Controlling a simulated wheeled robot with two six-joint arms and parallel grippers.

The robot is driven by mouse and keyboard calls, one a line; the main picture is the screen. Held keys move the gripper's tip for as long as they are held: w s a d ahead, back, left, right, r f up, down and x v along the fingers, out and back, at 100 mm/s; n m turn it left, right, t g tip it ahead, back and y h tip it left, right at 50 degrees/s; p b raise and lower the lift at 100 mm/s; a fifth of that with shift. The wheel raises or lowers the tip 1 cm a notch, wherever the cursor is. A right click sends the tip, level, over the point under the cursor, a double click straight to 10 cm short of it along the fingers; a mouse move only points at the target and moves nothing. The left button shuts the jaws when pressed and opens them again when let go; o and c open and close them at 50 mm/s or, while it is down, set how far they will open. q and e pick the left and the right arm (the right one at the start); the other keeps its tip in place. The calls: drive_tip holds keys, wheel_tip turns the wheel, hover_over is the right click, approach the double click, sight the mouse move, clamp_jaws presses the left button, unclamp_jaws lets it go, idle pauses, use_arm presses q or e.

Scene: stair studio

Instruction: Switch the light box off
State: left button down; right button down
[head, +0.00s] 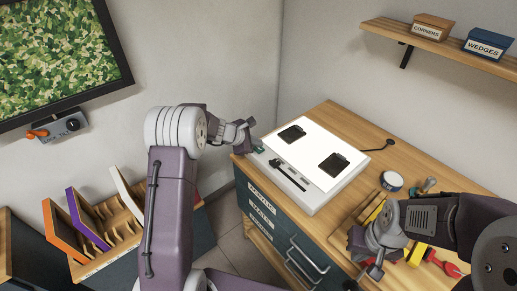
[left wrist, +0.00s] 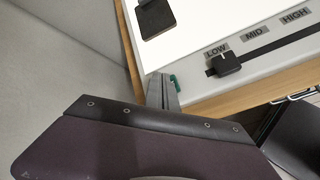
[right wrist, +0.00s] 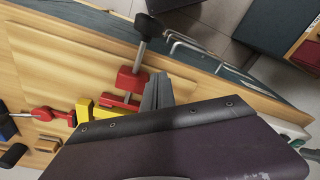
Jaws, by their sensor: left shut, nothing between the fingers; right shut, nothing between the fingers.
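The light box (head: 318,147) lies on the wooden bench, its white panel bright, with two dark square pieces (head: 292,133) on it. Its front edge carries a slider whose black knob (left wrist: 228,64) sits at the LOW mark in the left wrist view. A small green part (left wrist: 174,82), apparently a switch, shows at the box's front left corner. My left gripper (left wrist: 160,82) is shut and empty, its tips right beside the green part; I cannot tell if they touch. My right gripper (right wrist: 156,90) is shut and empty above the bench's front right part.
Clamps (right wrist: 131,80), yellow blocks and a tape roll (head: 392,181) lie right of the light box. A cable (head: 378,147) runs behind it. Drawers (head: 262,206) are below the bench top. A slotted rack (head: 110,225) stands at left; a shelf (head: 400,33) hangs at upper right.

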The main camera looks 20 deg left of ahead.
sight(257, 149)
use_arm(q)
drive_tip(key=shift+f, duration=0.25)
use_arm(e)
drive_tip(key=shift+f, duration=0.35)
use_arm(q)
drive_tip(key=shift+f+b, duration=0.2)
drive_tip(key=shift+b, duration=0.1)
use_arm(e)
drive_tip(key=shift+f, duration=0.2)
use_arm(q)
drive_tip(key=shift+r, duration=0.1)
use_arm(e)
drive_tip(key=shift+r, duration=0.1)
use_arm(q)
drive_tip(key=shift+r+p, duration=0.5)
drive_tip(key=shift+r, duration=0.1)
use_arm(e)
drive_tip(key=shift+r, duration=0.4)
